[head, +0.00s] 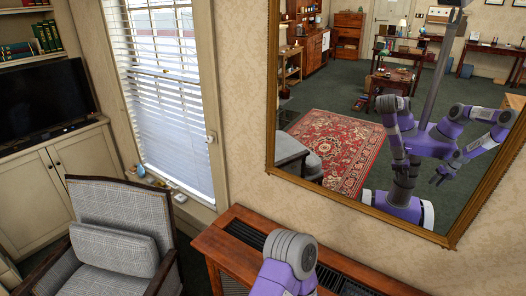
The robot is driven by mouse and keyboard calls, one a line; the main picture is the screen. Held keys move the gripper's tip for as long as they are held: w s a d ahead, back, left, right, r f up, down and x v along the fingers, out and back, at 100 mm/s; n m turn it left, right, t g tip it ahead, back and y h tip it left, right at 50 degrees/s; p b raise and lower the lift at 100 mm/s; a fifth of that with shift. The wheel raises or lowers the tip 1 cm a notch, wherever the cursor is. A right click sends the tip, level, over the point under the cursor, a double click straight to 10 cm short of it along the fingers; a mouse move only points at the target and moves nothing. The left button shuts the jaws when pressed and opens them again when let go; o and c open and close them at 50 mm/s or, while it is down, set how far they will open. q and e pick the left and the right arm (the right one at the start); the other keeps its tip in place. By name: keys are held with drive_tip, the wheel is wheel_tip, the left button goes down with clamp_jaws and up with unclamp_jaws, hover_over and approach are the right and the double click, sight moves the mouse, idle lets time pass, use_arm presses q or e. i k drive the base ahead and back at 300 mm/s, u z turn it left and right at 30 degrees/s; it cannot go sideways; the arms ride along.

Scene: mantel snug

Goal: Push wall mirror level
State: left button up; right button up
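The wall mirror (268,130) has a thin gilt frame and hangs on the patterned wall at the right. Its top and part of its right side are out of view. Its left edge leans out of line with the window frame, so it looks turned with its right side low; the slanted view hides how much. A purple and grey link of my arm (285,269) rises at bottom centre, below the mirror and apart from it in the picture. Neither gripper shows directly.
A wooden console (222,248) with a dark slatted top stands against the wall below the mirror. A grey plaid armchair (105,215) is at lower left, beside a window (160,85) with blinds. A cream cabinet (50,180) bears a television (42,100).

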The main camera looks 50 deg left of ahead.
sight(458, 68)
drive_tip(key=z, duration=0.05)
drive_tip(key=k, duration=0.35)
drive_tip(key=u, duration=0.8)
drive_tip(key=i, duration=1.1)
